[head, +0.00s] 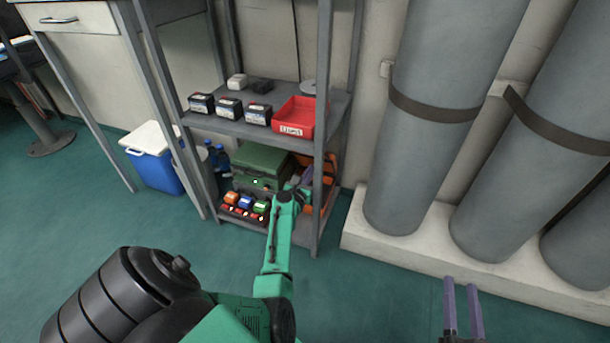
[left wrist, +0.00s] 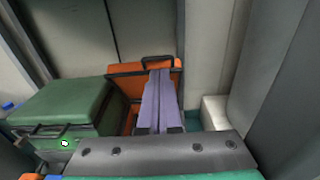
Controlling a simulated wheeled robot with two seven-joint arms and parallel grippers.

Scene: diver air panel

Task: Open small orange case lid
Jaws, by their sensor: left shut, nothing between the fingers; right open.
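The small orange case (head: 329,168) sits at the right end of the low shelf, partly hidden by a shelf post and my left gripper. In the left wrist view its orange lid (left wrist: 127,86) stands raised at the back, with a dark rim and a dark handle at its top. My left gripper (head: 306,176) reaches into the shelf at the case. Its purple fingers are together and empty, in front of the lid in the left wrist view (left wrist: 160,82); whether they touch it I cannot tell. My right gripper (head: 462,284) is open and empty above the floor.
A green case (head: 258,162) stands just left of the orange case, behind small coloured items (head: 245,202). The shelf above holds dark boxes (head: 229,107) and a red bin (head: 294,118). Grey cylinders (head: 410,150) stand to the right; a blue cooler (head: 153,170) is left.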

